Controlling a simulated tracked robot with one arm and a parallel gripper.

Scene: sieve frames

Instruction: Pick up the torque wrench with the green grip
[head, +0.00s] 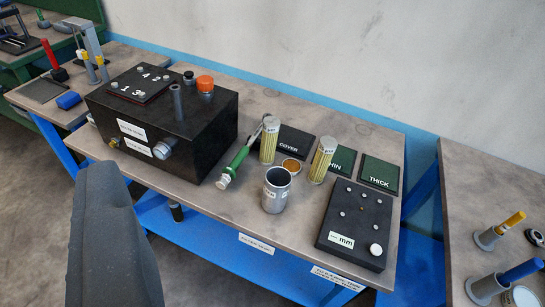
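The torque wrench with the green grip (237,161) is on the middle bench, just right of the large black box (165,122). Its light end points toward the front of the bench, and its metal shaft runs back toward a yellow mesh filter (268,141). The filter stands close to the shaft's far end and may hide part of it. No fingertips of my gripper show. A dark grey, rounded part at the lower left looks like mine and stands apart from the wrench in the picture.
A grey metal cup (276,190) stands right of the wrench, with a second mesh filter (322,160) beyond. A black plate (356,226) lies at the right. Dark COVER and green THICK (380,173) plates lie at the back. More benches flank this one.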

